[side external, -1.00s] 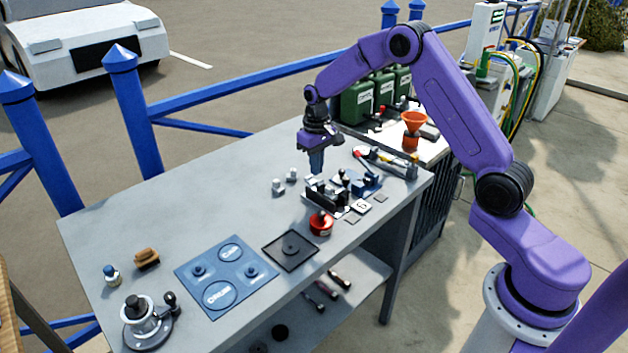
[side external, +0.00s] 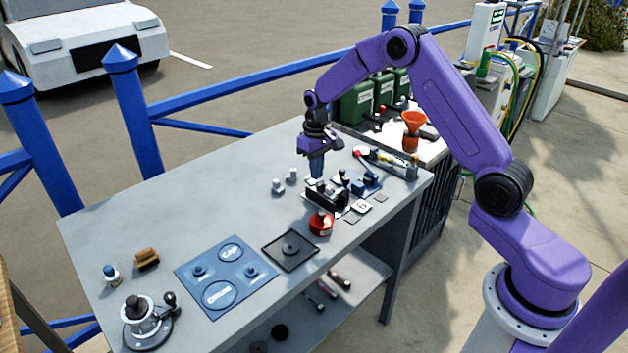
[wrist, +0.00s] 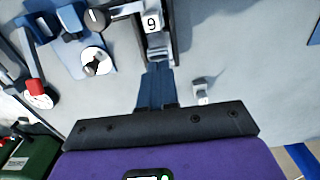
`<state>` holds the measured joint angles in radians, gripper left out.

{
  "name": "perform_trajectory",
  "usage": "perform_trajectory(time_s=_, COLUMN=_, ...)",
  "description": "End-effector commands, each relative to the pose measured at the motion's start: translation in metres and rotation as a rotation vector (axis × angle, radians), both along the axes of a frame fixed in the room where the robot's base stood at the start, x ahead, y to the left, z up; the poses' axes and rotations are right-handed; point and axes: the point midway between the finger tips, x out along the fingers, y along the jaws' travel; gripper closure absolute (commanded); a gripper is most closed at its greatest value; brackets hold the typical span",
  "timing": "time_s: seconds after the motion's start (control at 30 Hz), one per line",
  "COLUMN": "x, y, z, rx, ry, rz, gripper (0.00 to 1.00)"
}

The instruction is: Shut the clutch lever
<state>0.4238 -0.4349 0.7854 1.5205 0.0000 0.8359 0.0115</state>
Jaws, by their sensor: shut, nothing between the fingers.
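The clutch is a small dark block (side external: 327,195) on the grey bench in the side view. I cannot tell the lever's exact angle. My gripper (side external: 316,177) points down at the block's far-left end. In the wrist view my blue fingers (wrist: 158,68) are together and empty, their tips close to the grey part. Whether they touch it is unclear.
Small pale fittings (side external: 278,186) lie left of my gripper. A red round can (side external: 321,223) and a dark tray (side external: 290,250) stand nearer the camera.

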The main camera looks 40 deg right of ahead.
Motion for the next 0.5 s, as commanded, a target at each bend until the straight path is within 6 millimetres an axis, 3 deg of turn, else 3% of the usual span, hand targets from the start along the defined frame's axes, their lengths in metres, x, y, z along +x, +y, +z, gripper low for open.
perform_trajectory(time_s=0.5, x=-0.0001, y=0.0000, z=-0.0069, rx=0.000, ry=0.000, rz=0.000, gripper=1.00)
